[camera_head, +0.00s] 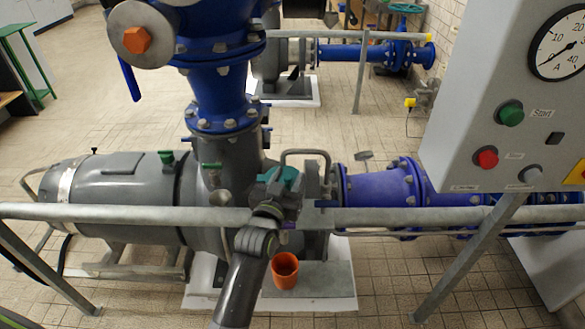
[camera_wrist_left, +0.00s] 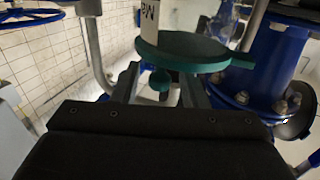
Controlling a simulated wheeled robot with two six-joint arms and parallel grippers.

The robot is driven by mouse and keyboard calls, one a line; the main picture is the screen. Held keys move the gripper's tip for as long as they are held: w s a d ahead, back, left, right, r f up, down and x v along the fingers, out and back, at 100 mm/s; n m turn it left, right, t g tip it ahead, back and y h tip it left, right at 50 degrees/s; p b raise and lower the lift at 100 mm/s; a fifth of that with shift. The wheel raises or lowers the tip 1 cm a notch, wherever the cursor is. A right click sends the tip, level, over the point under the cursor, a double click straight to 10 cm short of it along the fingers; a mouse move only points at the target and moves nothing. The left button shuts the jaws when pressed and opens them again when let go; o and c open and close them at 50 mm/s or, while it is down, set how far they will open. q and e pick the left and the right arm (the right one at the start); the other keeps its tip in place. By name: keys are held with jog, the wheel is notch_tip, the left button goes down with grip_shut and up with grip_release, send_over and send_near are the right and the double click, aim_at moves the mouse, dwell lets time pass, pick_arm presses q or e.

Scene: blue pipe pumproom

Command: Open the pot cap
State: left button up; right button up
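A teal-green round cap (camera_wrist_left: 185,50) with a tab at its right side fills the upper middle of the left wrist view, and a small teal knob (camera_wrist_left: 160,80) shows below it. In the head view, teal parts (camera_head: 290,175) show at my left gripper (camera_head: 279,186), which partly hides them. In the wrist view the two grey fingers of my left gripper (camera_wrist_left: 160,92) stand apart under the cap, with the knob in the gap between them. I cannot tell whether a finger touches the cap. My right gripper is not in view.
A grey rail (camera_head: 130,212) crosses in front of the grey pump (camera_head: 125,188). Blue pipes (camera_head: 385,190) run right, and a blue vertical pipe (camera_head: 222,95) rises behind. An orange cup (camera_head: 285,270) stands below the arm. A control box (camera_head: 510,120) with gauge fills the right.

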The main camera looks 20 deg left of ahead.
pick_arm(q)
jog(key=shift+w, duration=0.2)
jog(key=shift+s+r, duration=0.1)
jog(key=shift+c, duration=0.2)
grip_shut()
